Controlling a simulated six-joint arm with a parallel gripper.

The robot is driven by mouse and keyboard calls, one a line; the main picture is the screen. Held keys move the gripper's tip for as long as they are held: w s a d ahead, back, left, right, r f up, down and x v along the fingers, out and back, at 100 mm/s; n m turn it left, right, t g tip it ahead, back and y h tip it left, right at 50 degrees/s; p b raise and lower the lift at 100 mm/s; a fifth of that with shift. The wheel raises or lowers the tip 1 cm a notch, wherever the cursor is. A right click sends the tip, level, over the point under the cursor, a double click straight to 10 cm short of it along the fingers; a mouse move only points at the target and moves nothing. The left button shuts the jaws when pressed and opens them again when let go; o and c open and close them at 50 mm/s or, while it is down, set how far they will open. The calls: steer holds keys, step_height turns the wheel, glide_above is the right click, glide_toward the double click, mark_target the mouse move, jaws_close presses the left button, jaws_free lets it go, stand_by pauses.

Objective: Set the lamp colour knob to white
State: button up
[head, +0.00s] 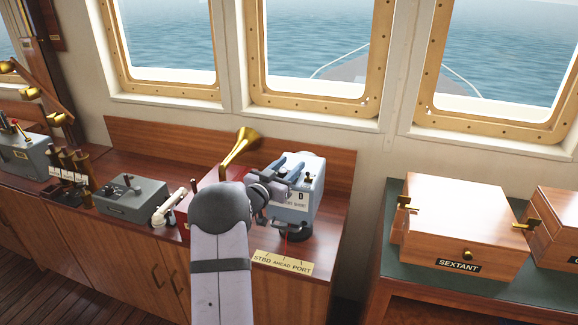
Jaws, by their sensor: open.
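My gripper (287,180) is open, seen from behind and partly hidden by my own wrist. It is right in front of the pale blue-grey box (306,205), which carries a small white label with dark letters. I cannot tell whether the fingers touch the box. No knob clearly marked for lamp colour can be made out; my gripper and wrist cover part of the box's front. A low grey control box (130,203) with small dark controls on top stands further left, clear of my gripper.
A brass horn (240,148) rises behind my arm from a red box (208,190). A white-handled lever (172,205) stands left of it. A wooden SEXTANT case (466,225) stands on the right table.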

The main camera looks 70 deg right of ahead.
jaws_close()
steer(key=t+b, duration=0.1)
steer(key=b, duration=0.1)
steer(key=n+t+b, duration=0.1)
steer(key=shift+w+d+f+n+t+b, duration=0.1)
steer(key=shift+w+f+n+t+b, duration=0.05)
steer(key=shift+n+t+b, duration=0.2)
steer(key=n+t+b, duration=0.1)
steer(key=b, duration=0.1)
steer(key=n+t+b, duration=0.1)
steer(key=t+b, duration=0.1)
steer(key=shift+w, duration=0.4)
steer(key=shift+w+r+n+t+b, duration=0.15)
steer(key=shift+r+n+t+b, duration=0.15)
steer(key=shift+t+b, duration=0.45)
jaws_free()
steer(key=shift+f, duration=0.1)
